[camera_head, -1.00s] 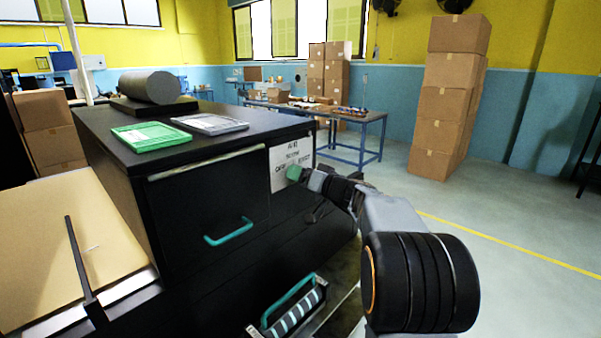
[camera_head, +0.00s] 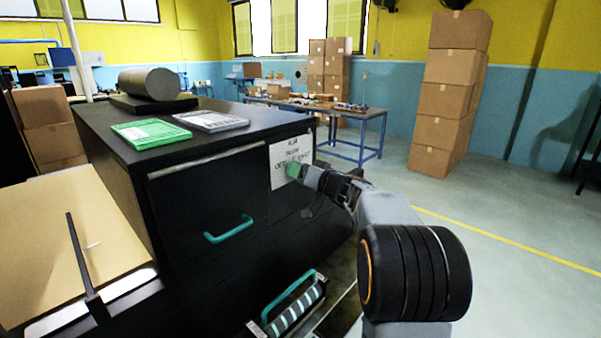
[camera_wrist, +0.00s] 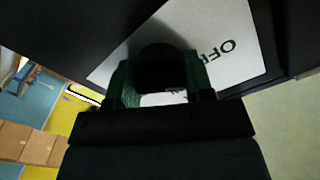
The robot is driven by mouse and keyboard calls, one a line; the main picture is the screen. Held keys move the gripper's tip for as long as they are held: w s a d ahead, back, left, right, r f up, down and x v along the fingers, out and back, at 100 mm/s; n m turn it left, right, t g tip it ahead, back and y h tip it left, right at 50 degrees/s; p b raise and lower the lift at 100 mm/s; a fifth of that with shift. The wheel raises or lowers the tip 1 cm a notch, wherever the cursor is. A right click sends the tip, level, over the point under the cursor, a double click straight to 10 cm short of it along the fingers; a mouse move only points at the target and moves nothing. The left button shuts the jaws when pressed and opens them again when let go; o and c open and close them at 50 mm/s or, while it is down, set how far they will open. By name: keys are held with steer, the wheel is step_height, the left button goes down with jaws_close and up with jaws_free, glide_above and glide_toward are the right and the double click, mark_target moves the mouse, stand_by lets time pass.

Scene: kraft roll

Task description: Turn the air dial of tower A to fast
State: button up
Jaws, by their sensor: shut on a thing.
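The air dial (camera_wrist: 163,62) is a dark round knob on a white label plate, seen in the wrist view between my fingers. The plate (camera_wrist: 215,30) reads "OFF" at its right; its other words are hidden or blurred. In the head view the plate (camera_head: 284,152) is on the black cabinet's front, at its right end. My gripper (camera_wrist: 162,82), with green fingertips, is shut on the dial, one finger on each side. In the head view my gripper (camera_head: 294,170) covers the dial. The dial's pointer and setting cannot be read.
The black cabinet (camera_head: 210,215) has a teal handle (camera_head: 229,229) left of my gripper. A green tray (camera_head: 150,133), a grey tray (camera_head: 211,120) and a grey roll (camera_head: 149,86) lie on top. A striped teal-handled piece (camera_head: 290,307) is low in front. Open floor lies right.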

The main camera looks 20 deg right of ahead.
steer(key=shift+f+m+b, duration=0.15)
steer(key=shift+m+b, duration=0.15)
steer(key=shift+b, duration=0.2)
steer(key=shift+m+b, duration=0.6)
steer(key=shift+b, duration=0.2)
steer(key=m+b, duration=0.2)
steer(key=shift+m, duration=0.4)
steer(key=m+b, duration=0.2)
steer(key=m, duration=0.8)
steer(key=m+p, duration=0.1)
steer(key=m, duration=0.1)
steer(key=shift+r+m, duration=0.3)
steer(key=m+p, duration=0.1)
steer(key=m, duration=0.2)
steer(key=shift+m+p, duration=0.95)
steer(key=shift+m, duration=1.05)
